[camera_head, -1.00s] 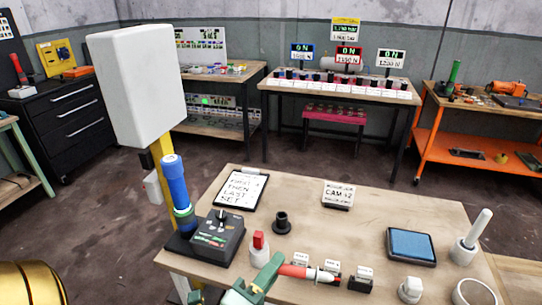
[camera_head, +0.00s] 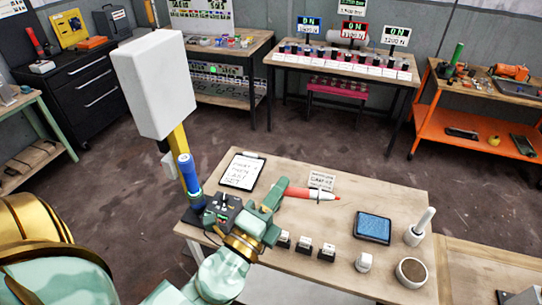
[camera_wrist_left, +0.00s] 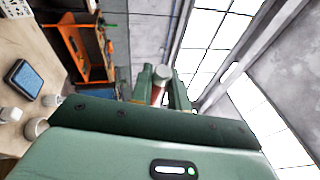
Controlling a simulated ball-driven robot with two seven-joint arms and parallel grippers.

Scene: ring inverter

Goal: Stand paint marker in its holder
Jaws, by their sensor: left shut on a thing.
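My left gripper (camera_head: 277,196) is shut on the paint marker (camera_head: 300,192). The marker is red with a pale band and an orange-red tip, and it lies about level, tip pointing right, in front of the small card stand. In the left wrist view, the marker's pale round end (camera_wrist_left: 162,73) shows between the two green fingers. The black holder, seen earlier on the table behind the gripper, does not show now; the left gripper and arm cover that area. My right gripper is not in view.
The wooden table (camera_head: 385,200) carries a clipboard (camera_head: 243,171), a control box (camera_head: 221,212), a blue pad (camera_head: 373,228), a white cup with a pale stick (camera_head: 419,228), a brown-filled cup (camera_head: 411,271) and several small labelled blocks. A blue cylinder (camera_head: 188,172) stands left.

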